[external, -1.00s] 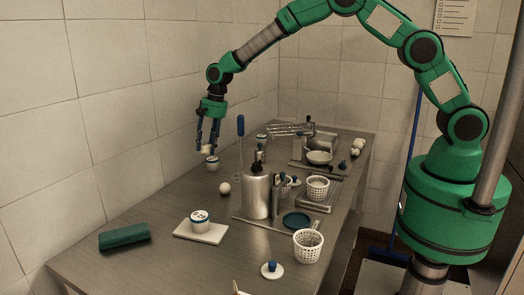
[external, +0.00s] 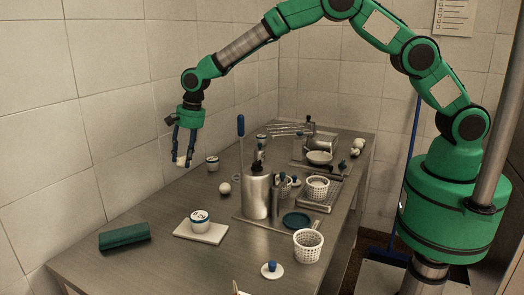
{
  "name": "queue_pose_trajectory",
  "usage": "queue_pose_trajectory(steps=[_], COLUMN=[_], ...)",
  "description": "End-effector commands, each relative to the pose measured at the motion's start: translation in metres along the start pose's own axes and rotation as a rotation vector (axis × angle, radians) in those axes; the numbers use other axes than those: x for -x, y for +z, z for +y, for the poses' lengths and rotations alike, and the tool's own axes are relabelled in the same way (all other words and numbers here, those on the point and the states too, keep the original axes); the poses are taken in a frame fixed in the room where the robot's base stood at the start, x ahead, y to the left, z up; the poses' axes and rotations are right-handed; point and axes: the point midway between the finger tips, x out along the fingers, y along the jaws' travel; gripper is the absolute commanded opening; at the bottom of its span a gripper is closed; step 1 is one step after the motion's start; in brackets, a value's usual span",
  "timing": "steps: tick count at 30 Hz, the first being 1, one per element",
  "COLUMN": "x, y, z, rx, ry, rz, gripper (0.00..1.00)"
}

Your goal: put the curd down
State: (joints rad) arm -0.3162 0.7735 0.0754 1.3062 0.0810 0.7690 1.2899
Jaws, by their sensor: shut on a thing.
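My gripper (external: 183,162) points down at the left rear of the metal table (external: 150,205). Its dark blue fingers are shut on a small whitish curd (external: 181,160), which is partly hidden between them. The curd is held near the table's left edge by the tiled wall. At this size I cannot tell whether it touches the table. A rounded white lump (external: 224,188) lies apart on the table, to the right and nearer the camera.
A metal canister (external: 257,196) and perforated baskets (external: 308,246) (external: 317,188) stand farther right. A round dial sits on a white board (external: 201,233). A green folded cloth (external: 124,237) lies front left.

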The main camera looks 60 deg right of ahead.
Motion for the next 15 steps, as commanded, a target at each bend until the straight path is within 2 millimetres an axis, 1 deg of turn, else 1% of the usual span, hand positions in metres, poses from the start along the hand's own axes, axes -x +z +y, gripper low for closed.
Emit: queue_pose_trajectory(steps=[5,12,15], x=[-0.016,-0.049,-0.057], y=[0.000,-0.001,-0.001], z=[0.004,0.012,0.013], rx=[0.000,0.001,0.001], ry=[0.002,0.002,0.001], rz=[-0.001,0.000,0.000], gripper=[0.15,0.15,0.15])
